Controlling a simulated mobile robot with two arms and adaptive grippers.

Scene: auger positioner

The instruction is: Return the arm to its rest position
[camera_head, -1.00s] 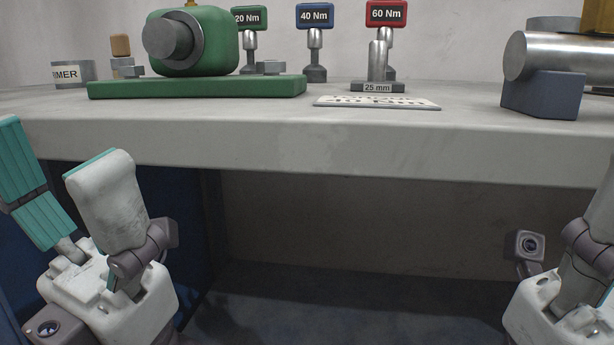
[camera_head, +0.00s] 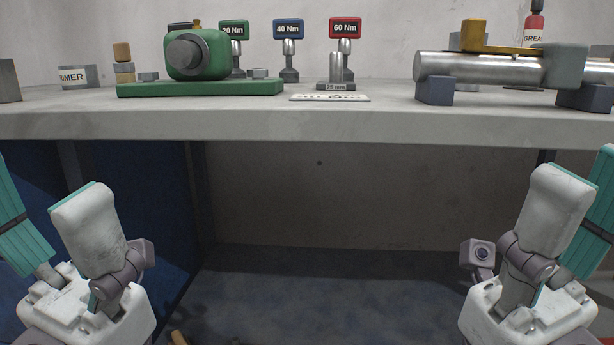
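My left gripper (camera_head: 48,180) is at the lower left with its fingers pointing up. Its two teal-padded fingers are spread apart with nothing between them. My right gripper (camera_head: 584,185) is at the lower right, also with fingers up. Its fingers are apart and empty, and part of the outer finger is cut off by the picture edge. Both grippers are in front of the workbench (camera_head: 330,124), apart from everything on it.
On the bench stand a green gearbox-like unit (camera_head: 206,62) on a green base, several torque-labelled tools such as the blue 40 Nm one (camera_head: 288,30), a flat label plate (camera_head: 330,98), and a steel shaft (camera_head: 450,66) on grey blocks. The space below the bench is open.

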